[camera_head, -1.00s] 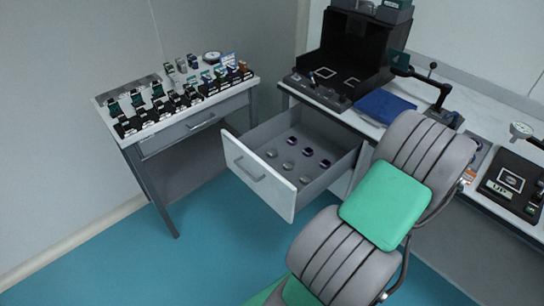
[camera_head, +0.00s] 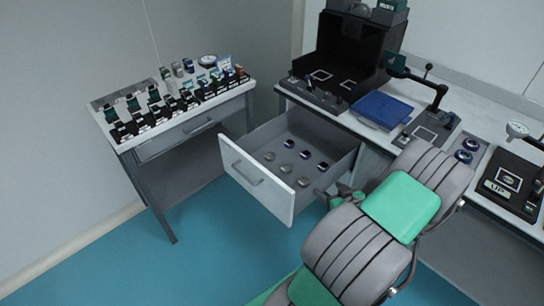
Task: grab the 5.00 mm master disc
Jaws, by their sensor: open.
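The open drawer (camera_head: 235,180) holds several small round discs in rows. Some look grey, such as one disc (camera_head: 286,168), and some have dark sides, such as another disc (camera_head: 306,154). No size label is readable, so I cannot tell which is the 5.00 mm master disc. My gripper (camera_head: 327,197) shows small and dark at the drawer's right front corner, partly hidden by my grey and green arm. It is open, apart from the discs, and I see nothing held in it.
A side table (camera_head: 108,98) at left carries rows of small labelled items. The back bench holds a black open-fronted box (camera_head: 350,48), a blue pad (camera_head: 382,109) and a clamp-like stand (camera_head: 435,95). Two round pieces (camera_head: 467,150) and a dial gauge (camera_head: 518,130) are at right.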

